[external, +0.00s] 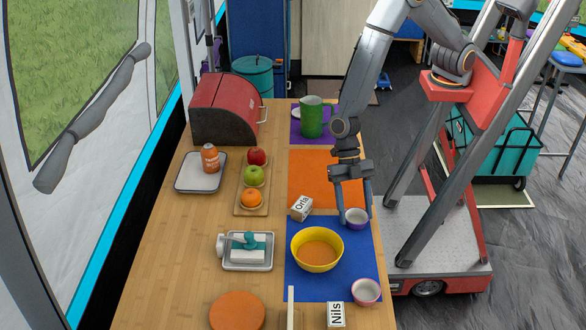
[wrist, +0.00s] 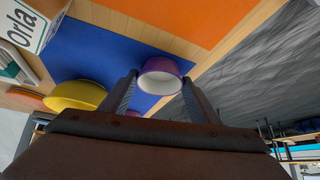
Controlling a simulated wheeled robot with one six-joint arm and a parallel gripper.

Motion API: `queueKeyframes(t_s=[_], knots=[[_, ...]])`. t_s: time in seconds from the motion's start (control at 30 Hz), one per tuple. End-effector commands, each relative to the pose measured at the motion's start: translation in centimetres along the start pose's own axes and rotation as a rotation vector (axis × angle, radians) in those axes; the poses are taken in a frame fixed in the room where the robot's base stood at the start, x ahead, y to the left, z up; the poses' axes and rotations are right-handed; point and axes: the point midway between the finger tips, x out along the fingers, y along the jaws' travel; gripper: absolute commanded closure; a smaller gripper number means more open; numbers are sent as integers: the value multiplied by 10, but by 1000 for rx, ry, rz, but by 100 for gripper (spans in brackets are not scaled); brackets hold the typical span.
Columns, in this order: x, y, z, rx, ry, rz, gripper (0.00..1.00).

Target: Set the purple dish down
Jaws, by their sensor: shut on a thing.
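The purple dish (external: 356,224) is a small bowl with a white inside. My gripper (external: 355,208) points down and is shut on it, one finger on each side. In the wrist view the dish (wrist: 158,65) sits between the fingertips (wrist: 160,85). It is at the far right corner of the blue mat (external: 300,287), near the table's right edge. I cannot tell whether its base touches the mat. A second small dish, pinkish purple (external: 366,300), stands at the mat's near right.
A yellow bowl (external: 317,262) with orange contents stands on the blue mat, left of the held dish. An "Orla" card (external: 301,208) and a "Nils" card (external: 336,315) stand nearby. The orange mat (external: 312,175) behind is bare; a green mug (external: 312,118) stands farther back.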

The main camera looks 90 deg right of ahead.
Motion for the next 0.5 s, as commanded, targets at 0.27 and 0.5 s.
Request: queueKeyframes(t_s=[0.27,0.5], knots=[[2,0,2,0,0,-1,34],[2,0,1,0,0,-1,26]])
